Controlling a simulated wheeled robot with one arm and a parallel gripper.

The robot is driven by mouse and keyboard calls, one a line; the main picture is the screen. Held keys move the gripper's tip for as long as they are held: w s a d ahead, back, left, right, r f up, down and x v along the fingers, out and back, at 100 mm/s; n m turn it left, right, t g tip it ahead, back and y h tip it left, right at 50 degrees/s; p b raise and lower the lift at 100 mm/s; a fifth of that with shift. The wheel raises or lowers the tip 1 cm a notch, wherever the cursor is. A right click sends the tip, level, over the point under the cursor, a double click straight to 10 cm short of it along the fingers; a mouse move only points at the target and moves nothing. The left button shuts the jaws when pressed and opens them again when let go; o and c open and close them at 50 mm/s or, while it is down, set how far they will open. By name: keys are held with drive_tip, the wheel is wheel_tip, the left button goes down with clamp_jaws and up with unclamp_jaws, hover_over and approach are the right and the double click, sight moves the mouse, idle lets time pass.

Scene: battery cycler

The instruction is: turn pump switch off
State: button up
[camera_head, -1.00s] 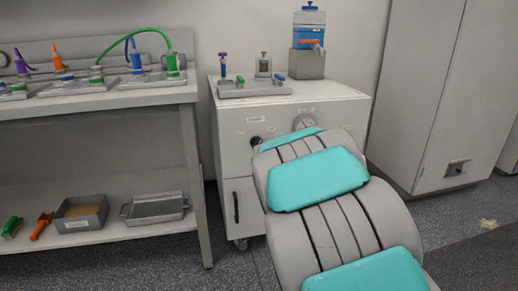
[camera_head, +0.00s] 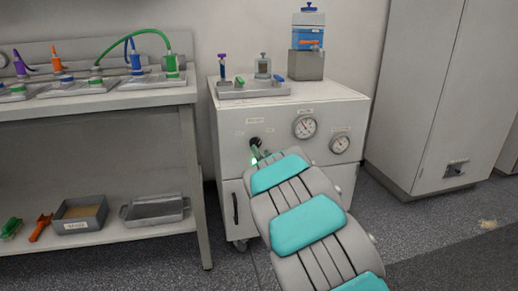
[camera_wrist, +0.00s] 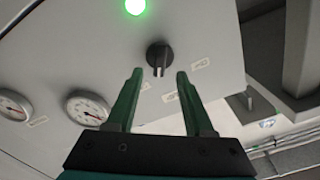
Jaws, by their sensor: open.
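The pump switch appears to be the dark round knob (camera_wrist: 160,54) with a raised grip bar, on the cabinet's front panel. In the wrist view it sits just beyond and between my fingertips. It also shows in the head view (camera_head: 256,142), just above the end of my arm. My gripper (camera_wrist: 160,74) is open, with its green fingers apart and nothing held between them. A green light (camera_wrist: 135,7) glows on the panel near the knob. I cannot tell whether the fingers touch the knob, and the labels beside it are unreadable.
Two round gauges (camera_head: 305,127) (camera_head: 341,144) are right of the knob in the head view. A blue-liquid container (camera_head: 308,38) and a small grey rack (camera_head: 255,90) stand on the cabinet (camera_head: 345,97). A workbench (camera_head: 150,97) is at left, a tall cabinet (camera_head: 418,90) at right.

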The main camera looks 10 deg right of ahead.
sight(258, 146)
drive_tip(key=shift+w, duration=2)
clamp_jaws()
